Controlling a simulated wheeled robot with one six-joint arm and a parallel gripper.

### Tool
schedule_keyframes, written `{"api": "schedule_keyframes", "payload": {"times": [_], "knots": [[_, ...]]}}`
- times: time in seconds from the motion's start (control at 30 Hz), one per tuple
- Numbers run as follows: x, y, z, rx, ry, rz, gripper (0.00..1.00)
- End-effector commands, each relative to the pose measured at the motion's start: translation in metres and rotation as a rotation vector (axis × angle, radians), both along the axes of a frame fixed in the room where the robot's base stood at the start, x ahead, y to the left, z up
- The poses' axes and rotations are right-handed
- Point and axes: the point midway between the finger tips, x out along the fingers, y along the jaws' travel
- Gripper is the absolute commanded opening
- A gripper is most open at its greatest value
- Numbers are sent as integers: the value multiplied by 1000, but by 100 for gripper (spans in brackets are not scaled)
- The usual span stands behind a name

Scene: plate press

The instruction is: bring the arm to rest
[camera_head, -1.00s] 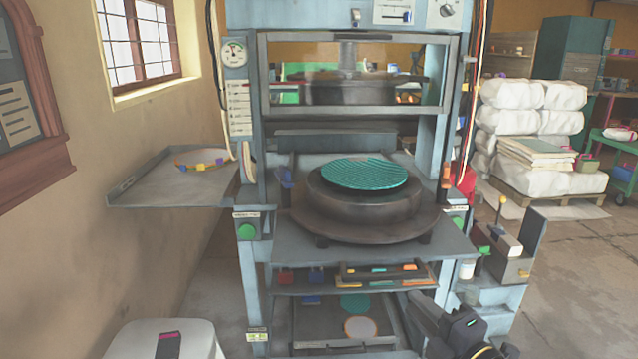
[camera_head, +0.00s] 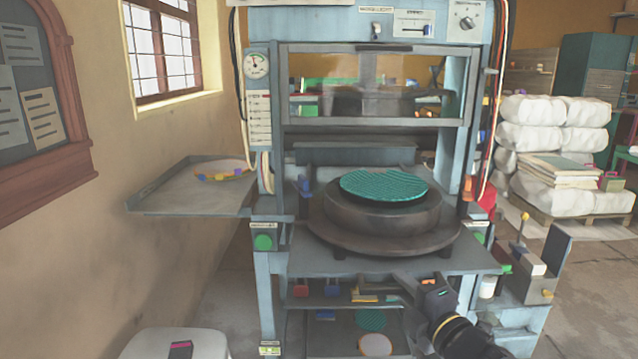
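My arm enters from the bottom right of the head view. My gripper (camera_head: 408,285) is a small dark shape in front of the press's lower shelf, below the front edge of the press table. Its fingers are too small and dark to tell whether they are open or shut, and I see nothing clearly held in it. The blue-grey press (camera_head: 268,180) stands in the middle. A teal ribbed disc (camera_head: 384,186) lies on its dark round base (camera_head: 375,214), apart from my gripper.
A grey side tray (camera_head: 165,203) juts out left of the press. A white stool (camera_head: 150,344) stands at the bottom left. A small side stand (camera_head: 530,290) with a lever is right of the press. White sacks (camera_head: 540,140) are stacked behind. Floor at the right is partly clear.

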Motion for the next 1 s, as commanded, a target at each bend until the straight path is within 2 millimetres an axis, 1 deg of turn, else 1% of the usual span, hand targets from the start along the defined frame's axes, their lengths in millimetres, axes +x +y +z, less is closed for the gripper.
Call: {"api": "schedule_keyframes", "payload": {"times": [0.3,0.47,0.67,1.0], "knots": [[0,0,0,0,0,0,22],[-4,-2,0,-1,0,-1,22],[-20,-10,1,0,1,-3,22],[-61,-27,1,0,1,-6,22]]}}
